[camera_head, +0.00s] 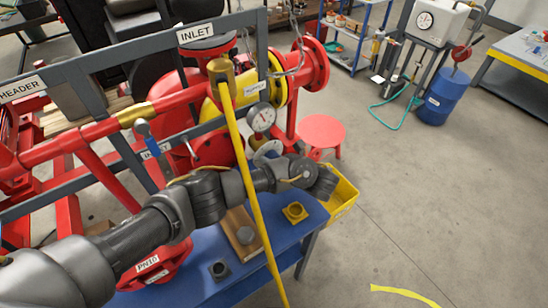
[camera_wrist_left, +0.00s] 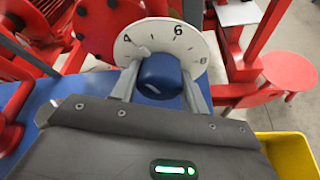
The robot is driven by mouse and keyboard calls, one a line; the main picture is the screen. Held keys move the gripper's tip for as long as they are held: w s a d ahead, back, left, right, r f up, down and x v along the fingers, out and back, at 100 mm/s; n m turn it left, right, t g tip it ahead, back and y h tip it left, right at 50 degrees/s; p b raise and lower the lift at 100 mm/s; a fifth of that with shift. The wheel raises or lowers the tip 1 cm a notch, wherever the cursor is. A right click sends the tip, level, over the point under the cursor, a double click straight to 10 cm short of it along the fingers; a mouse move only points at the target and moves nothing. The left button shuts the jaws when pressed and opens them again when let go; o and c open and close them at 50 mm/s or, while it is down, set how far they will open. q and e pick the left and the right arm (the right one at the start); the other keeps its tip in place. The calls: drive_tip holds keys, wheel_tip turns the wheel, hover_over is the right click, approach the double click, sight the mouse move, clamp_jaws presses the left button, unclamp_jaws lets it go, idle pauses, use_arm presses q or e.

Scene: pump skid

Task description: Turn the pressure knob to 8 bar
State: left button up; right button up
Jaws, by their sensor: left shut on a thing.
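The pressure knob (camera_wrist_left: 160,75) is blue and sits in front of a round white dial (camera_wrist_left: 190,45) marked 4, 6 and 8. My left gripper (camera_wrist_left: 161,84) is shut on the knob, one finger on each side. In the wrist view the 6 is near the top of the dial and the 8 at its right. I cannot tell surely which value the knob points to. In the head view the dial (camera_head: 268,149) shows partly behind my left arm, and the knob is hidden. My right gripper is in neither view.
A pressure gauge (camera_head: 262,117) sits above the dial, its needle too small to read. Open floor lies to the right.

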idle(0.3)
use_arm(q)
drive_tip(key=o, duration=1)
